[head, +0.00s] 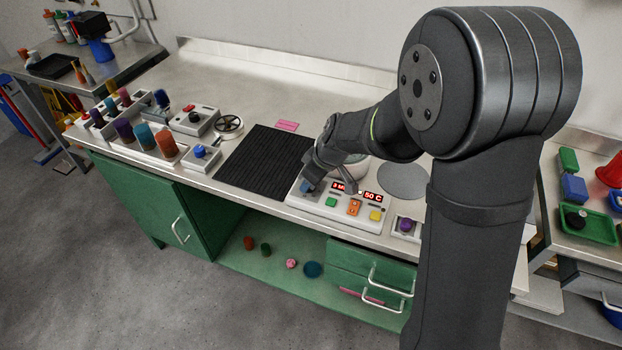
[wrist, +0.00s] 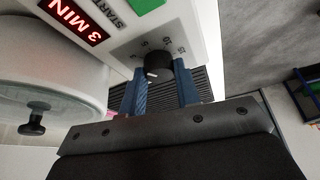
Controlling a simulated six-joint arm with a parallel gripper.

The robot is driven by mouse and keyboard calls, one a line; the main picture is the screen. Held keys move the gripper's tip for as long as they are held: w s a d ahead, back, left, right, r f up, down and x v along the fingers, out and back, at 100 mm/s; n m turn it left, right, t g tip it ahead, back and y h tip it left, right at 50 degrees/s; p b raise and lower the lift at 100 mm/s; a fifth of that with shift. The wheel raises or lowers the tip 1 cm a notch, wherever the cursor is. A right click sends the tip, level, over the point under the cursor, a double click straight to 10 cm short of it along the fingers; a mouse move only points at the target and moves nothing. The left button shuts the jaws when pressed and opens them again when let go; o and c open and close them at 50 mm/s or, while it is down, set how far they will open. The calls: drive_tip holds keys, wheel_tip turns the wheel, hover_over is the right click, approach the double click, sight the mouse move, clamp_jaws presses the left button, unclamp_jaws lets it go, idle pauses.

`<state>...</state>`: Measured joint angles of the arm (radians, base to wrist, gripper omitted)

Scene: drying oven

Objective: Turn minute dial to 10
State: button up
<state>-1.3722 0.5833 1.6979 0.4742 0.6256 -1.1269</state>
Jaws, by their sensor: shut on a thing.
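The minute dial (wrist: 159,68) is a small black knob with a white pointer mark, on the pale control panel (head: 318,207). My gripper (wrist: 161,80) has its blue fingers on either side of the dial, shut on it. In the head view my gripper (head: 308,184) reaches down to the panel's left end and hides the dial. The red minute display (wrist: 73,19) reads 3 MIN in the wrist view; it is partly covered in the head view.
Right of the dial are a 50 C display (head: 373,196) and green (head: 331,202), orange (head: 354,207) and yellow (head: 376,215) buttons. A white round vessel (wrist: 50,80) stands close behind. A black ribbed mat (head: 263,162) lies left; a purple-knobbed box (head: 406,227) stands right.

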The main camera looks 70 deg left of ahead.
drive_tip(key=m, duration=0.2)
drive_tip(key=m+t, duration=0.1)
drive_tip(key=m, duration=0.1)
drive_tip(key=shift+s+d+t+y, duration=0.1)
drive_tip(key=shift+s+t+y, duration=0.05)
drive_tip(key=shift+t+y, duration=0.15)
drive_tip(key=m+t, duration=0.1)
drive_tip(key=m, duration=0.3)
drive_tip(key=shift+s+t, duration=0.1)
drive_tip(key=shift+t, duration=0.2)
drive_tip(key=m+t, duration=0.1)
drive_tip(key=m, duration=0.2)
drive_tip(key=shift+s+m, duration=0.1)
drive_tip(key=shift+m, duration=0.3)
drive_tip(key=shift+m+t+h, duration=0.6)
drive_tip(key=shift+m+t, duration=0.1)
drive_tip(key=shift+m, duration=1)
drive_tip(key=o, duration=1)
drive_tip(key=shift+c, duration=0.2)
